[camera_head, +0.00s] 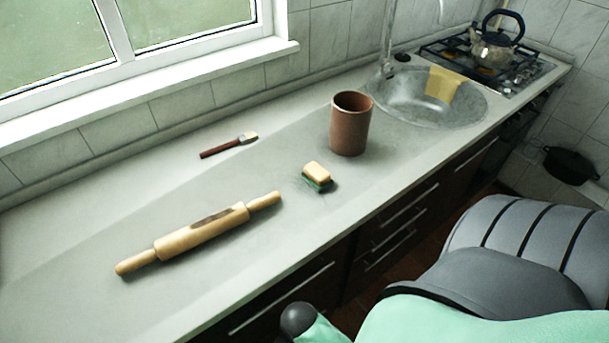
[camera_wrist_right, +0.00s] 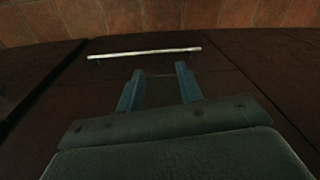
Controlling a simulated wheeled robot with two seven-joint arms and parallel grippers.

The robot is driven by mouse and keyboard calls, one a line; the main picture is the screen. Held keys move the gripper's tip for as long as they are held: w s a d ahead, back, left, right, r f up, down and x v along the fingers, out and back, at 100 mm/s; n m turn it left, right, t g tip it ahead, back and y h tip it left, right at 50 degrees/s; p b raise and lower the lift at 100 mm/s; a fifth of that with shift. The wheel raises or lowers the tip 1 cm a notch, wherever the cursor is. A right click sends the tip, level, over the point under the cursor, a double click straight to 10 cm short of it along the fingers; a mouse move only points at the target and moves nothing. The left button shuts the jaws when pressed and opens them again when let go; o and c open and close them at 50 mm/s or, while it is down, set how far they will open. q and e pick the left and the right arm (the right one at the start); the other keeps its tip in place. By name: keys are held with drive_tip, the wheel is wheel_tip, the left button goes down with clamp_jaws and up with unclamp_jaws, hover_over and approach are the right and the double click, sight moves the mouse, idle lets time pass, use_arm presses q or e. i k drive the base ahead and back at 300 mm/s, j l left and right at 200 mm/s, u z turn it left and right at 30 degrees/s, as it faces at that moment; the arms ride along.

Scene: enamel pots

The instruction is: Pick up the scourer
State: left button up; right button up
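The scourer (camera_head: 317,176) is a small block with a yellow-tan top and a green underside. It lies on the counter right of the rolling pin and in front of the brown cup, in the head view. My right gripper (camera_wrist_right: 160,84) shows in the right wrist view with its two blue-grey fingers apart and nothing between them. It faces a dark cabinet front with a pale bar handle (camera_wrist_right: 144,53), away from the scourer. My left gripper is not in view.
On the counter (camera_head: 70,240) lie a wooden rolling pin (camera_head: 200,232) and a brush (camera_head: 229,145). A brown cup (camera_head: 350,124) stands behind the scourer. A sink (camera_head: 405,98) with a yellow cloth (camera_head: 443,84) and a stove with a kettle (camera_head: 495,46) are at the back right.

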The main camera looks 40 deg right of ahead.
sight(315, 174)
drive_tip(key=k+z, duration=0.15)
drive_tip(key=z, duration=0.2)
drive_tip(key=k+l+z, duration=0.1)
drive_tip(key=z, duration=0.2)
drive_tip(key=k+l+z, duration=0.15)
drive_tip(key=z, duration=0.2)
